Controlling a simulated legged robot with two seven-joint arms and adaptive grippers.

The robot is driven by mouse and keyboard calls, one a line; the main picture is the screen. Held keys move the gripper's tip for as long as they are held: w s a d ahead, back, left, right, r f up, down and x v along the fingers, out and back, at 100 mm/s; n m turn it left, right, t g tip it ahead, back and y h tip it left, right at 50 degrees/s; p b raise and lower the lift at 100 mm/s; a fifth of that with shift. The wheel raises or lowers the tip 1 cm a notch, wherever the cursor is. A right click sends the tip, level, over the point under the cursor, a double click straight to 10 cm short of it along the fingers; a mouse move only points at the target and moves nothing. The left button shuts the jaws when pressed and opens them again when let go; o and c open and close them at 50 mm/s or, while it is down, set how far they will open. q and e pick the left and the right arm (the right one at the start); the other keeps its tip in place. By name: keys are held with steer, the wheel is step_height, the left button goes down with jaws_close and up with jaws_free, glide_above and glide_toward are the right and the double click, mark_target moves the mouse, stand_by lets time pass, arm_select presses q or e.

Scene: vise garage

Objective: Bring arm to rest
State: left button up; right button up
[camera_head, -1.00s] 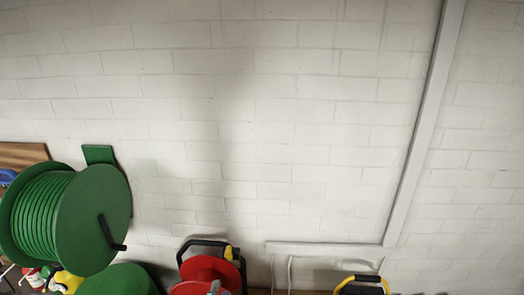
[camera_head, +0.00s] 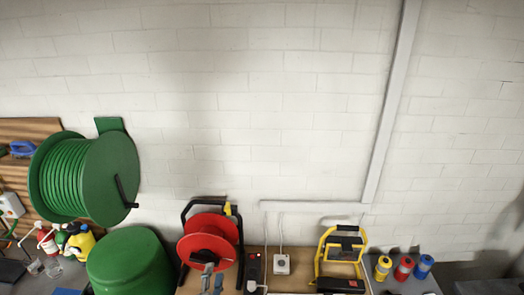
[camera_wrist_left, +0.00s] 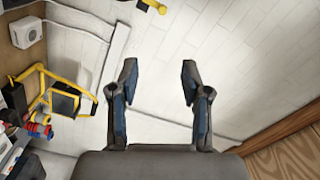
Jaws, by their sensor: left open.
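My left gripper (camera_head: 212,281) shows at the bottom edge of the head view, in front of the red cable reel; only its fingertips are in the picture. In the left wrist view its two grey-blue fingers (camera_wrist_left: 157,85) stand wide apart. Nothing is between them but the white wall behind. The rest of my left arm is out of the head view. My right gripper is in neither view.
A green hose reel (camera_head: 112,178) hangs on the brick wall (camera_head: 260,110). Below stand a green bin (camera_head: 130,262), a red cable reel (camera_head: 208,238), a yellow work lamp (camera_head: 341,255) and several small spray cans (camera_head: 403,268). The wall's upper part is clear.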

arm_select(q)
steer(key=s+a+f+n+g+y, duration=0.1)
steer(key=s+a+f+n+g, duration=0.25)
steer(key=s+f, duration=0.35)
steer(key=s+a+f+n+g+y, duration=0.15)
steer(key=s+f+n+g, duration=0.3)
steer(key=f, duration=0.55)
steer(key=s+a+f+n+g+h, duration=0.1)
steer(key=s+f+n+g, duration=0.2)
steer(key=s, duration=0.5)
steer(key=s+a+f+g+h, duration=0.1)
steer(key=s+f+g, duration=0.3)
steer(key=s, duration=0.5)
step_height(320, 180, down, 33)
steer(key=s+b, duration=0.3)
steer(key=b, duration=0.2)
steer(key=s+a+f+g+b, duration=0.2)
steer(key=s+a+f+b, duration=0.1)
steer(key=s+f, duration=1.4)
step_height(320, 180, down, 3)
steer(key=shift+s+f+b, duration=0.1)
steer(key=shift+s+b, duration=0.1)
steer(key=shift+b, duration=0.55)
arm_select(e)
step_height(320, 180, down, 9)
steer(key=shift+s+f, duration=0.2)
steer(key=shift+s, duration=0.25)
